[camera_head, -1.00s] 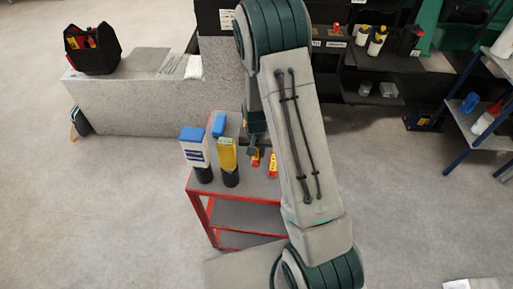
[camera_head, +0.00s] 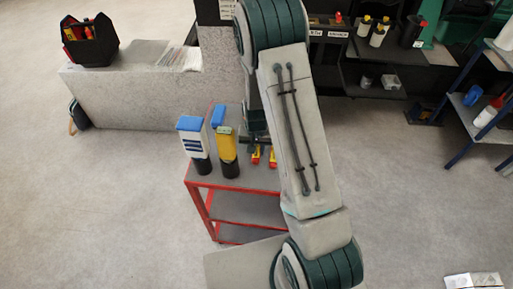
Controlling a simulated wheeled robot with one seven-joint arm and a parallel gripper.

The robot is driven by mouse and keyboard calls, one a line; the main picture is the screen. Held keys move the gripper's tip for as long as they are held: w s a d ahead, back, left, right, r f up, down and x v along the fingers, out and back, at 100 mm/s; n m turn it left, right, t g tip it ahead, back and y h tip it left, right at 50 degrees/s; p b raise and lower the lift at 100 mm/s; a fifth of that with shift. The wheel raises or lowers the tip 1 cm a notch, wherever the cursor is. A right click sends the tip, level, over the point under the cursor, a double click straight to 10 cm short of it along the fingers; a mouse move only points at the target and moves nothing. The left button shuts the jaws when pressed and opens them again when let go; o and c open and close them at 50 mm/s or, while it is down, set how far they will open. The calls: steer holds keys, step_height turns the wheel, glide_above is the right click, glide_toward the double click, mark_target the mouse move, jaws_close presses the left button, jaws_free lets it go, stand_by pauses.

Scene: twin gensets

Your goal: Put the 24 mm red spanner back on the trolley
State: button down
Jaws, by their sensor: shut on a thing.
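The red-framed trolley (camera_head: 202,178) with a grey top stands at the centre, left of my arm. My gripper (camera_head: 249,140) is low over its top, behind the yellow container, and partly hidden by my arm. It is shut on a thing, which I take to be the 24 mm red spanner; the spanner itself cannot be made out. Two small red-and-yellow items (camera_head: 256,156) (camera_head: 272,158) lie on the trolley top just beside the gripper.
A white blue-capped container (camera_head: 192,137), a yellow container (camera_head: 227,147) and a blue item (camera_head: 218,116) stand on the trolley's left side. A grey bench (camera_head: 125,97) with a tool bag (camera_head: 89,42) is behind left. Shelves (camera_head: 470,115) stand at right. The floor around is open.

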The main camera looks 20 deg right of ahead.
steer(key=shift+f, duration=0.3)
steer(key=c, duration=1.1)
jaws_free()
steer(key=shift+o, duration=0.2)
steer(key=shift+r+p, duration=1.8)
steer(key=shift+r, duration=1.75)
steer(key=shift+r, duration=0.35)
steer(key=s+r+n+t+b, duration=0.1)
steer(key=s+r, duration=0.6)
steer(key=r, duration=0.4)
steer(key=s+r+n+t+b, duration=0.1)
steer(key=s+r+n, duration=0.1)
steer(key=s+r, duration=0.65)
steer(key=s+r+t+b, duration=0.1)
steer(key=s+r, duration=0.4)
steer(key=shift+s+n, duration=0.3)
steer(key=shift+n, duration=0.1)
